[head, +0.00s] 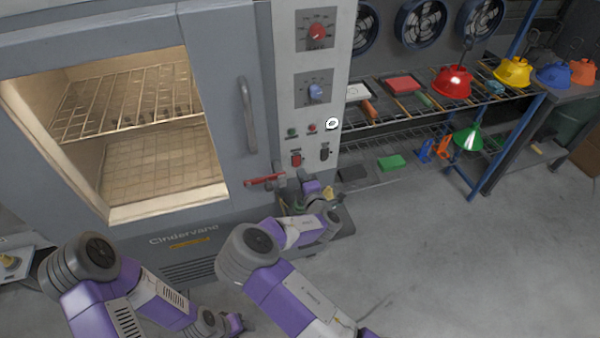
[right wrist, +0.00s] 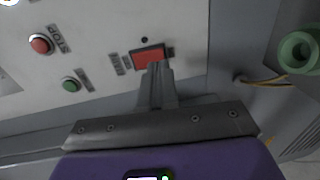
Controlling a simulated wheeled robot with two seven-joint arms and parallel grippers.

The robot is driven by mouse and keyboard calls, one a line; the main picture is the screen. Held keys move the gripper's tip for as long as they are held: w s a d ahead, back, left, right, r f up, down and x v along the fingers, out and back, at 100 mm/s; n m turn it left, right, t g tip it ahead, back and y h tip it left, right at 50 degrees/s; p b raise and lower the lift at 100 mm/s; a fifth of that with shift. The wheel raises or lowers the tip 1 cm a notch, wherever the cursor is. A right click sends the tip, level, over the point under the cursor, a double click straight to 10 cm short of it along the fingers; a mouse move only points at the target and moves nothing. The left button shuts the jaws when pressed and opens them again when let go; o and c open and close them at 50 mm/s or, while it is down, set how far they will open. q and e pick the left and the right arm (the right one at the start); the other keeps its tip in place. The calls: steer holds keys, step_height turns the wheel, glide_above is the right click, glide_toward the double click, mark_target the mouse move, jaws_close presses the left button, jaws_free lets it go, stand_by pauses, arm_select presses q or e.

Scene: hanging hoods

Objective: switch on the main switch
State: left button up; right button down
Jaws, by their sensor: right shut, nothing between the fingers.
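The main switch, which I take to be the red rocker (head: 297,160) low on the oven's grey control panel, also shows in the right wrist view (right wrist: 149,57) with a small label beside it. My right gripper (head: 304,175) is just below it in the head view. In the right wrist view its fingers (right wrist: 160,70) are shut and empty, with the tips over the rocker's lower edge. I cannot tell whether they touch it or which way it is tipped. My left gripper (head: 235,324) is low in the head view, far from the panel; its fingers are unclear.
A red stop button (right wrist: 41,43) and a green button (right wrist: 72,85) are near the rocker. The oven door handle (head: 247,115) is further left. Floor at the right is clear.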

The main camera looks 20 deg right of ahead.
arm_select(q)
steer(key=shift+f, duration=0.25)
arm_select(e)
steer(key=shift+w+f, duration=0.15)
steer(key=shift+w, duration=1.15)
steer(key=shift+w+f+b, duration=0.15)
steer(key=shift+f+b, duration=0.1)
steer(key=shift+b, duration=0.65)
steer(key=shift+a+r, duration=0.1)
steer(key=shift+r, duration=0.1)
arm_select(q)
steer(key=shift+s+d+f+p, duration=0.2)
steer(key=shift+s+p, duration=0.35)
steer(key=shift+p, duration=0.05)
arm_select(e)
glide_toward(297, 166)
steer(key=s+f, duration=0.2)
steer(key=s, duration=0.4)
steer(key=shift+s, duration=0.4)
steer(key=shift+f, duration=0.1)
